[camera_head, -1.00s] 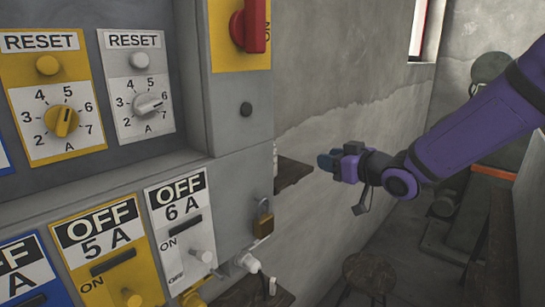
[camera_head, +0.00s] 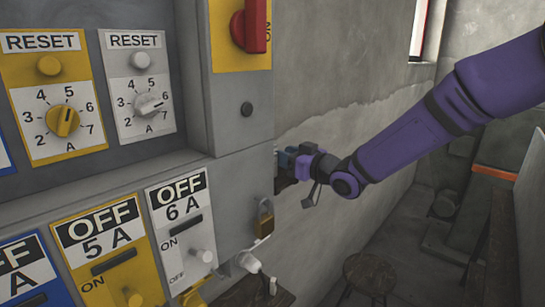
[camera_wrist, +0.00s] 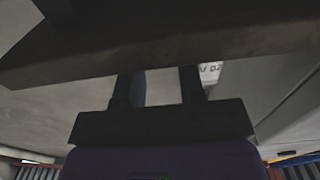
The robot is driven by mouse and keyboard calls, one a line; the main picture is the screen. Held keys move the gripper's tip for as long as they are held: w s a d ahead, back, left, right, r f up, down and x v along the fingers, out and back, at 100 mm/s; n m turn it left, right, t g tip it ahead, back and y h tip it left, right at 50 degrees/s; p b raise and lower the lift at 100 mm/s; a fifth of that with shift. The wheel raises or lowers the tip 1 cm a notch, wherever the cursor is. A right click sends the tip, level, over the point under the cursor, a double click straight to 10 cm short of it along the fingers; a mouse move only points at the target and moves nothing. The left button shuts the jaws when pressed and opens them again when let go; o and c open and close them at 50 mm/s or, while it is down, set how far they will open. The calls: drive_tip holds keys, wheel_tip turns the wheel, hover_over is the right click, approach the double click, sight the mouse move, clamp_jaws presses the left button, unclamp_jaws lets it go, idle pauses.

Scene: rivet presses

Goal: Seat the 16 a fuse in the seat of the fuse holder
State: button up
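The grey panel (camera_head: 235,115) fills the left, with dials, OFF switch plates, a red handle (camera_head: 252,25) and a brass padlock (camera_head: 264,218). The dark board (camera_wrist: 160,45) crosses the wrist view close to my gripper.

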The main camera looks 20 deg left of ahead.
drive_tip(key=shift+x, duration=1.75)
drive_tip(key=shift+w, duration=0.1)
drive_tip(key=shift+r, duration=0.1)
clamp_jaws()
